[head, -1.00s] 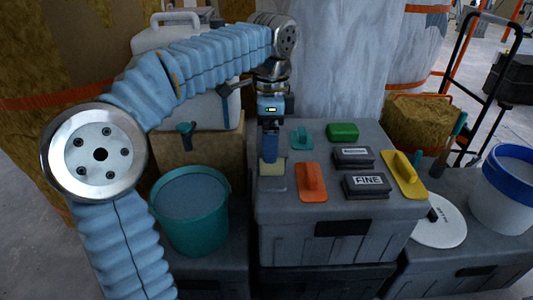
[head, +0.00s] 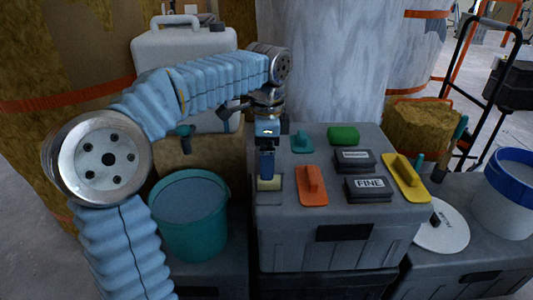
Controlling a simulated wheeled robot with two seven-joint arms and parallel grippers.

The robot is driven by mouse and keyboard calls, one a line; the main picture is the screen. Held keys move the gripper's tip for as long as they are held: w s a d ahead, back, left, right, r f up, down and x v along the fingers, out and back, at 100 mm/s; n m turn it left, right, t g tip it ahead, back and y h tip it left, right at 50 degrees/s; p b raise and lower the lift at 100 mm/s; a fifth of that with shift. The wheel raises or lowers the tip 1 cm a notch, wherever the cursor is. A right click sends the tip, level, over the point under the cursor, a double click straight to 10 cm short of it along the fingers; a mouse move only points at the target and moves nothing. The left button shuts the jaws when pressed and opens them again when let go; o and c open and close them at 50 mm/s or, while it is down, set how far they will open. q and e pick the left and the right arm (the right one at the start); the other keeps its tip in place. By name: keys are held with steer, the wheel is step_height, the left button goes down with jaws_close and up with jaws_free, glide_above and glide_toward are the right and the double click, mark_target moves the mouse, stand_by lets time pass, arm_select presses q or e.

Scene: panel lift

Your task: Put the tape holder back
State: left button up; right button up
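My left gripper (head: 267,146) points straight down over the left part of the grey crate lid (head: 290,222). A dark blue upright piece (head: 267,164) shows directly under it, and I cannot tell whether it is a handle or the fingers. At its foot a pale yellow rectangular piece (head: 269,184) with a dark border shows at the lid. I cannot tell which of these is the tape holder, or whether the fingers are closed around anything. My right gripper is not in view.
Close to the right stands an orange float (head: 313,188). Two black blocks (head: 369,189), a green piece (head: 343,134), a small teal tool (head: 302,143) and a yellow float (head: 405,178) share the lid. A teal bucket (head: 190,225) stands left of the crate.

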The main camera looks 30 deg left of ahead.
arm_select(q)
step_height(320, 180, up, 12)
steer(key=p, duration=0.4)
steer(key=shift+r, duration=0.15)
